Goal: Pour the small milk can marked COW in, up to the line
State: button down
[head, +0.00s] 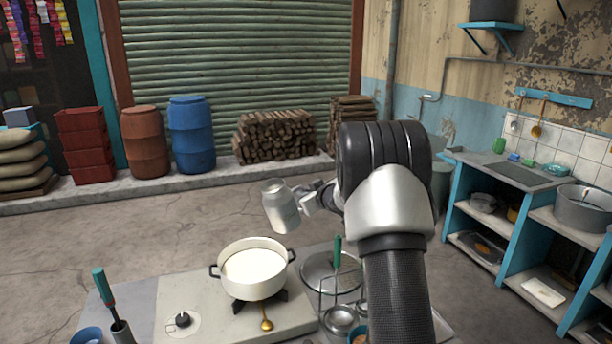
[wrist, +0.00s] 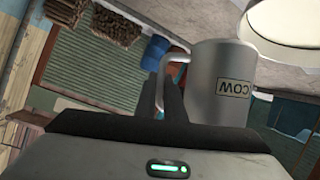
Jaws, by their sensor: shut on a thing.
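My gripper (head: 309,201) is shut on the handle of a small silver milk can (head: 281,207). The can is held in the air above and behind the pot, slightly tilted in the head view. In the wrist view the can (wrist: 219,85) carries a label reading COW, which appears upside down. A cream pot (head: 254,270) with two dark handles stands on the stove, with white milk in it. The pot's rim also shows at the top right of the wrist view (wrist: 262,40). I see no stream from the can. A line inside the pot cannot be made out.
A wire rack with metal pots (head: 340,320) and a round lid (head: 325,272) are right of the pot, near my arm.

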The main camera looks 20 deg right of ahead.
jog(key=a+f+m+p, duration=0.1)
jog(key=p, duration=0.1)
jog(key=f+m+y+p, duration=0.1)
jog(key=p, duration=0.2)
jog(key=shift+s+a+f+y, duration=0.2)
jog(key=shift+a+f+y, duration=0.1)
jog(key=shift+a, duration=0.1)
jog(key=shift+w+r+b, duration=0.1)
jog(key=shift+r+b, duration=0.25)
jog(key=shift+r, duration=0.95)
